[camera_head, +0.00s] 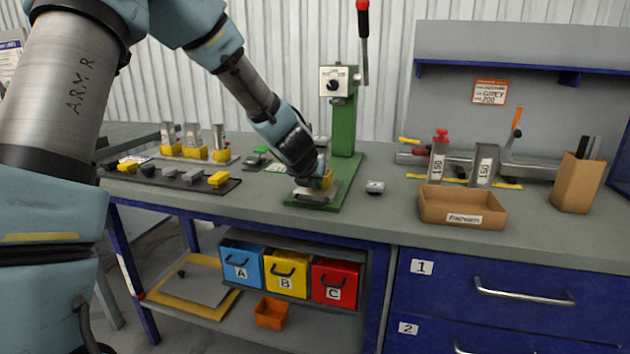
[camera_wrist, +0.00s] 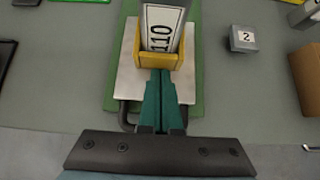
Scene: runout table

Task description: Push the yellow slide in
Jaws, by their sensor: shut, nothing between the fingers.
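The yellow slide (camera_wrist: 143,62) is a U-shaped piece around a metal block marked 110 (camera_wrist: 163,28). It sits on a bare metal plate (camera_wrist: 127,75) on the green base of the press. In the head view a bit of the yellow slide (camera_head: 327,180) shows beside my gripper (camera_head: 312,185), whose fingers are mostly hidden by the wrist. In the wrist view my gripper (camera_wrist: 160,76) is shut and empty. Its teal fingertips are at the near face of the slide; they look touching or nearly so. A dark handle (camera_wrist: 124,118) rises at the plate's near edge.
The green press column (camera_head: 344,125) with a red-tipped lever stands behind. A cardboard tray (camera_head: 462,207) is farther right, and a dark mat with several pieces (camera_head: 165,180) lies left. The bench front edge is near.

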